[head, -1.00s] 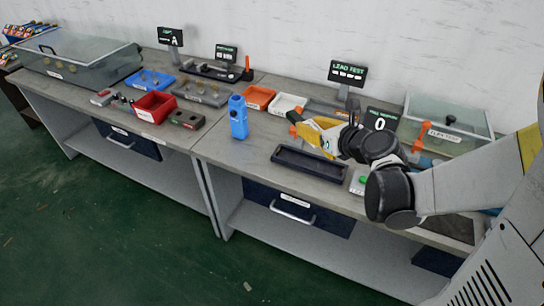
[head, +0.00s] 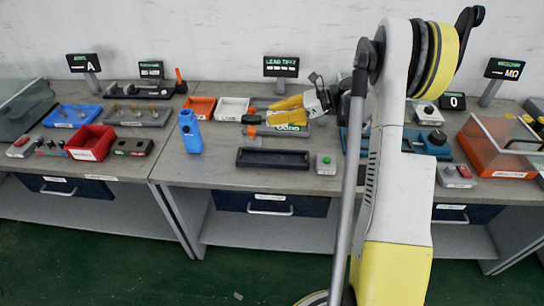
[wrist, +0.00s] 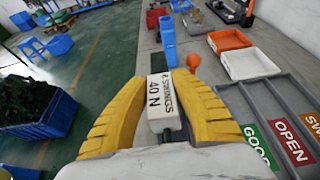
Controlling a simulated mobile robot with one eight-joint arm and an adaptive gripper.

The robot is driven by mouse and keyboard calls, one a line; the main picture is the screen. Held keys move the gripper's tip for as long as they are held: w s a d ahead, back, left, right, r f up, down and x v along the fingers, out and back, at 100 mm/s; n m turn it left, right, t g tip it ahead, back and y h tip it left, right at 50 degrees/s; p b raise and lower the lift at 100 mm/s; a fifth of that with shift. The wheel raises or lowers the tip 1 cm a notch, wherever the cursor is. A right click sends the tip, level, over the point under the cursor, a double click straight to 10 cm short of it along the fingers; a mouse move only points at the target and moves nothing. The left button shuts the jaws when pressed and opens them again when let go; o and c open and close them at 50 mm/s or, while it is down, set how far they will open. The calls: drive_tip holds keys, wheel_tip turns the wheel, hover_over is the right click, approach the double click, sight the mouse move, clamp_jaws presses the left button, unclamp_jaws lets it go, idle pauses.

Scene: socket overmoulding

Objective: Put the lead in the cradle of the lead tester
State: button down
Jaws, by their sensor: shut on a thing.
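My gripper (head: 278,104) is at the back middle of the bench, its yellow fingers pointing left. In the wrist view my gripper (wrist: 160,100) is shut, with a pale block with printed letters showing between the fingers. An orange rounded end (head: 250,119) shows by the fingertips, and also in the wrist view (wrist: 193,62); I take it for part of the lead, most of which is hidden. The lead tester's sign (head: 282,66), reading LEAD TEST, stands behind my gripper. I cannot make out its cradle.
A grey sorting tray (wrist: 240,98) with GOOD and OPEN labels lies beside my gripper. A black tray (head: 272,158) lies in front. A blue bottle-like object (head: 190,132) stands to the left. Orange (head: 199,107) and white (head: 233,108) trays sit behind. My arm hides part of the right side.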

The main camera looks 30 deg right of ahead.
sight(273, 159)
wheel_tip(273, 159, down, 17)
drive_tip(key=b, duration=0.5)
drive_tip(key=shift+w+a+r+b, duration=0.1)
drive_tip(key=shift+b, duration=0.3)
drive_tip(key=shift+r, duration=0.15)
drive_tip(key=c, duration=1.5)
unclamp_jaws()
drive_tip(key=shift+f, duration=0.2)
drive_tip(key=o, duration=0.4)
drive_tip(key=shift+c, duration=0.2)
